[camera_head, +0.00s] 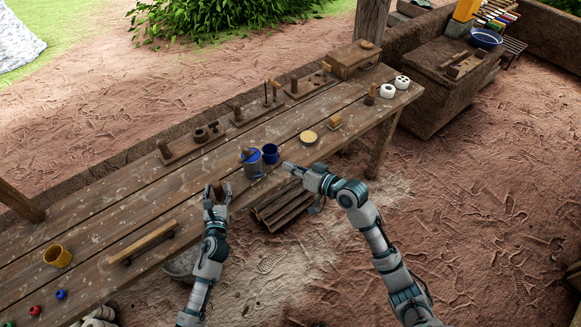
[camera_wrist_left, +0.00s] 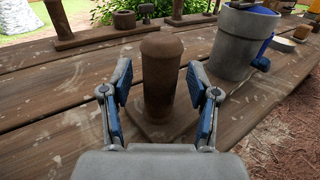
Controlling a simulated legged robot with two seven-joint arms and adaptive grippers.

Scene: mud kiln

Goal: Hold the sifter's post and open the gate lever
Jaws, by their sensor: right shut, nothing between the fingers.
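The sifter (camera_head: 254,168) is a grey cylinder with blue parts at the table's front edge; it also shows in the left wrist view (camera_wrist_left: 241,45). A blue lever-like part (camera_wrist_left: 262,62) is on its right side there. An upright brown post (camera_wrist_left: 161,75) with a rounded top stands left of the sifter; it shows small in the head view (camera_head: 224,187). My left gripper (camera_wrist_left: 161,100) is open, one finger on each side of the post, with gaps visible. My right gripper (camera_head: 287,167) is shut and empty, just right of the sifter; contact with it cannot be told.
A shallow bowl (camera_head: 308,137) sits farther right on the table (camera_head: 190,190). Wooden stands with pegs (camera_head: 190,146) line the back edge. Firewood (camera_head: 285,207) lies below the table.

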